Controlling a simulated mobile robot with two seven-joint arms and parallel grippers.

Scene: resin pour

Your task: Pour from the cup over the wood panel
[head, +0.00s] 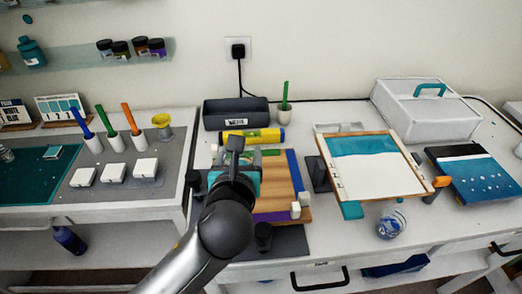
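The wood panel (285,182) lies on the right-hand table, with blue, green and purple strips along its edges. My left arm comes in from the bottom, and its gripper (234,150) is over the panel's left part. The arm hides much of that part and the fingertips' gap. Something teal (253,180) shows beside the gripper; I cannot tell whether it is held or what it is. A clear cup (390,224) with blue in it stands near the table's front, right of the panel; I cannot tell if it is the task's cup. My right gripper is not in view.
A tilted wood-framed board (372,185), teal and white, stands right of the panel. Behind are a dark bin (222,115), a yellow roll (238,137) and a white case (425,115). A blue picture (482,180) lies at the right. The left table holds colored sticks in white holders (116,143).

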